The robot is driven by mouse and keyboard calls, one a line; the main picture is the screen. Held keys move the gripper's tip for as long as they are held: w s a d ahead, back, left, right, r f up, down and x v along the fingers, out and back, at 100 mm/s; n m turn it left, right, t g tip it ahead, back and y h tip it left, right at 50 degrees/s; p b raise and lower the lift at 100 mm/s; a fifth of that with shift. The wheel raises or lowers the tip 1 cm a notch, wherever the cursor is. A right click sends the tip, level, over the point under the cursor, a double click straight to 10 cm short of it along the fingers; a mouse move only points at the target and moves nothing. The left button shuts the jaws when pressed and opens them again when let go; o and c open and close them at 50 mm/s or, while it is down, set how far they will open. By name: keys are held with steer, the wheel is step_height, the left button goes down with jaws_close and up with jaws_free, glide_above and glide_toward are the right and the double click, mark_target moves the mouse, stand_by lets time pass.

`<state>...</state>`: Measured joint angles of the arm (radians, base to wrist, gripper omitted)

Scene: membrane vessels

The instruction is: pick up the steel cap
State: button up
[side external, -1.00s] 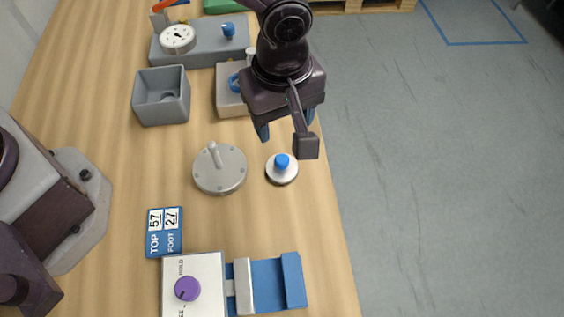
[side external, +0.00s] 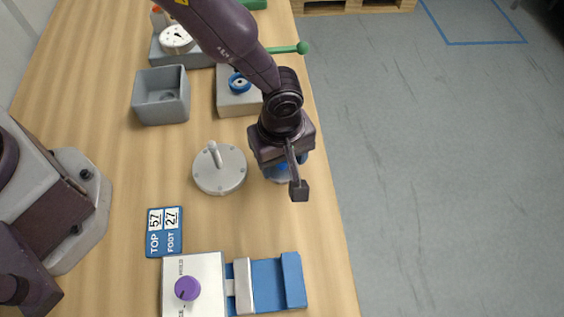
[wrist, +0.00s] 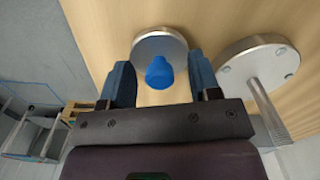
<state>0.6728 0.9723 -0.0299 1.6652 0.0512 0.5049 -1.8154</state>
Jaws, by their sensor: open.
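The steel cap (wrist: 160,40) is a small round silver disc with a blue knob on top. It lies on the wooden table near the right edge, mostly hidden under my gripper in the side view (side external: 278,180). My gripper (wrist: 160,66) is open, with its two blue fingers pointing down at the cap. In the wrist view the blue knob shows between the fingers, with space visible on both sides. Nothing is held. I cannot tell exactly how far the fingertips are above the cap.
A larger steel disc (side external: 228,178) with an upright post stands close left of the cap. Behind are a grey open box (side external: 147,108) and a block with a blue ring (side external: 228,101). A blue-and-white fixture (side external: 268,275) and number card (side external: 164,232) lie in front. The table edge is close right.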

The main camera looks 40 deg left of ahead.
jaws_close()
steer(key=shift+r, duration=0.15)
